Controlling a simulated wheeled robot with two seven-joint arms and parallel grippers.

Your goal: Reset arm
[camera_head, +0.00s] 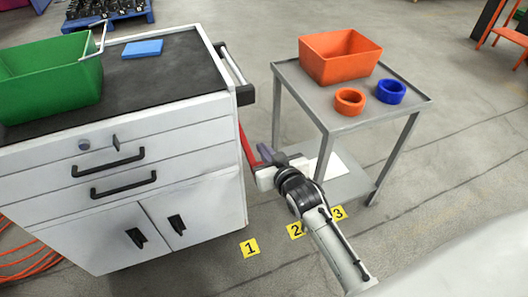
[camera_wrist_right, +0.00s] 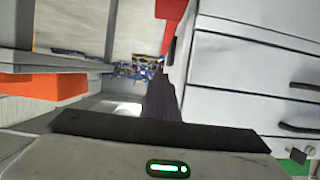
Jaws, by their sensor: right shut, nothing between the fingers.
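My right arm reaches up from the lower right in the head view. Its gripper (camera_head: 268,155) hangs in the gap between the white drawer cabinet (camera_head: 110,170) and the grey metal side table (camera_head: 330,112). Its dark fingers are together with nothing between them. They also show as one narrow dark shape in the right wrist view (camera_wrist_right: 161,100), with the white cabinet drawers (camera_wrist_right: 255,75) to their right. The gripper hides part of the table's lower shelf in the head view. My left gripper is in neither view.
On the side table are an orange bin (camera_head: 341,60), an orange ring (camera_head: 350,101) and a blue ring (camera_head: 391,91). The cabinet top holds a green bin (camera_head: 50,85) and a blue block (camera_head: 143,48). Yellow markers, one numbered 1 (camera_head: 250,247), lie on the open floor.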

